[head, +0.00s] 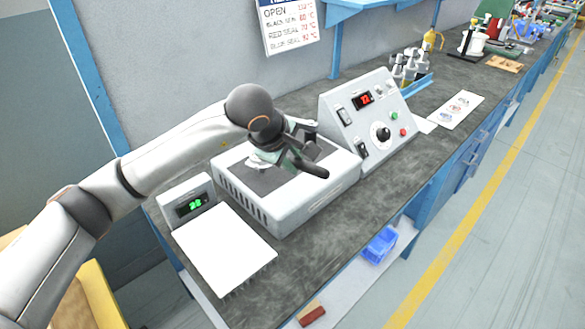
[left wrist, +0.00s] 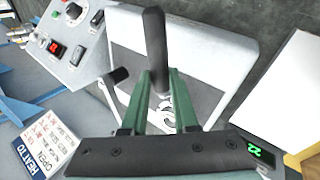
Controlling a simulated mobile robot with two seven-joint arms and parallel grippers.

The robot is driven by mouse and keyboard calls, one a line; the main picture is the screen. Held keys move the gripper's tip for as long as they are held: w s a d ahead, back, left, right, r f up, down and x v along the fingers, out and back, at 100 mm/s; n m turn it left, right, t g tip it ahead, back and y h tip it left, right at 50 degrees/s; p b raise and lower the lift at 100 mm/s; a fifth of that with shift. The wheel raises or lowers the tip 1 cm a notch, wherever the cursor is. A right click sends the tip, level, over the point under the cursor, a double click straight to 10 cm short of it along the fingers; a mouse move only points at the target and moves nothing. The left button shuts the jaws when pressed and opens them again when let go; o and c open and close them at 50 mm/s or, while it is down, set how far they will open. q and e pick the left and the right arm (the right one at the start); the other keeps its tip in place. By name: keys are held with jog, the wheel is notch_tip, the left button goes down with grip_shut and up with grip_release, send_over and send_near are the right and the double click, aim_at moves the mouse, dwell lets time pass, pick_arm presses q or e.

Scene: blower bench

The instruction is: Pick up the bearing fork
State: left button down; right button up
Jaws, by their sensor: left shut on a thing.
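My left gripper (head: 287,157) is low over the dark top of a white box-shaped unit (head: 328,189). Its green fingers, clear in the left wrist view (left wrist: 163,104), are shut on the bearing fork (left wrist: 154,42), whose thick black handle sticks out beyond the fingertips. The handle also shows in the head view (head: 313,169), pointing to the lower right. The fork's far end is mostly hidden by the gripper. A pale metal part shows between the fingers in the left wrist view; I cannot tell what it is. My right gripper is not in view.
A control panel (head: 374,118) with a red display stands just right of the unit. A scale with a white plate (head: 224,250) and green display is at its left front. Bottles (head: 408,66) and a white card (head: 455,109) lie further along the bench. A wall chart (head: 288,24) hangs behind.

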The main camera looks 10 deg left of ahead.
pick_arm(q)
jog(key=s+d+r+b, duration=0.1)
jog(key=s+d+r, duration=0.5)
jog(key=s+r, duration=0.3)
jog(key=s, duration=0.3)
